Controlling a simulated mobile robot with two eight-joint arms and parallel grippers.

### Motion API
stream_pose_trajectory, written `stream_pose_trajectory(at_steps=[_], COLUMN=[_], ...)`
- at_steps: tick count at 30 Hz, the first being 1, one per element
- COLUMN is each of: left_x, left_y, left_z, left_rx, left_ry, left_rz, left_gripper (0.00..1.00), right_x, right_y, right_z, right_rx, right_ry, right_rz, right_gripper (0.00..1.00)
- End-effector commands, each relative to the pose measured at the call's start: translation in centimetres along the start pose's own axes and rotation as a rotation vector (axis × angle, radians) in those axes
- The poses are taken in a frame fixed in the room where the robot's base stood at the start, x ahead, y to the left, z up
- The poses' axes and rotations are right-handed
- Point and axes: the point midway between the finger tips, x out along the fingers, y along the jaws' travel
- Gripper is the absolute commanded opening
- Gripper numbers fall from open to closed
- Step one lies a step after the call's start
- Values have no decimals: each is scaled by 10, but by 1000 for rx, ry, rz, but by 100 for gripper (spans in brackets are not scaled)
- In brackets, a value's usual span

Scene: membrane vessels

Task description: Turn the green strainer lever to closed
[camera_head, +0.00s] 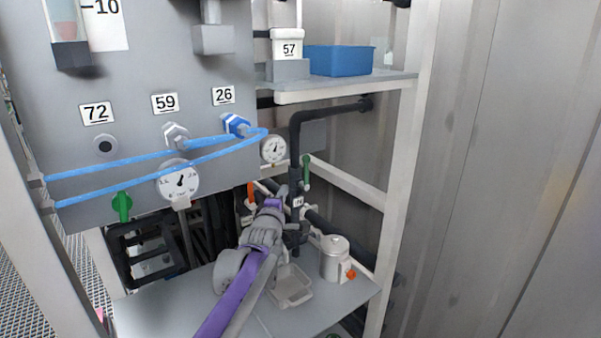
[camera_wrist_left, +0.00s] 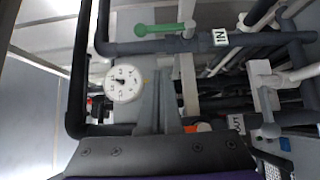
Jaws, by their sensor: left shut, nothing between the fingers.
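A green lever (camera_head: 306,172) sits beside the dark vertical pipe (camera_head: 295,150) behind the panel, above a small white label. It points up, roughly along that pipe. In the left wrist view a green lever (camera_wrist_left: 160,29) lies at the top, roughly in line with a dark pipe carrying a white label. My left gripper (camera_head: 281,192) is just left of the pipe, a little below the lever in the head view, and apart from it in the wrist view. Its fingers (camera_wrist_left: 158,85) are shut and empty. Another green handle (camera_head: 122,206) hangs on the panel. My right gripper is not in view.
A round gauge (camera_head: 273,149) stands close to the pipe; an orange handle (camera_head: 251,192) is left of my gripper. Below are a shallow tray (camera_head: 291,287) and a metal canister (camera_head: 335,260). Blue hoses (camera_head: 150,161) cross the panel. A frame post (camera_head: 405,170) stands at right.

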Motion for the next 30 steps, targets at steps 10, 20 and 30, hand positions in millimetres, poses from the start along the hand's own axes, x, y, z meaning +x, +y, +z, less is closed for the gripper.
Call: stream_pose_trajectory(at_steps=[10, 20, 30], left_x=[61, 101, 116], left_y=[3, -1, -1], left_z=[-1, 12, 27], left_rx=[3, 1, 4], left_ry=[1, -1, 0], left_rz=[1, -2, -2], left_gripper=[0, 0, 0], right_x=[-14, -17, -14], right_y=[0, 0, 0], right_z=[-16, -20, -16], right_rx=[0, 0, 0], right_ry=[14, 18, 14], right_rz=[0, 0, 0], right_gripper=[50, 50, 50])
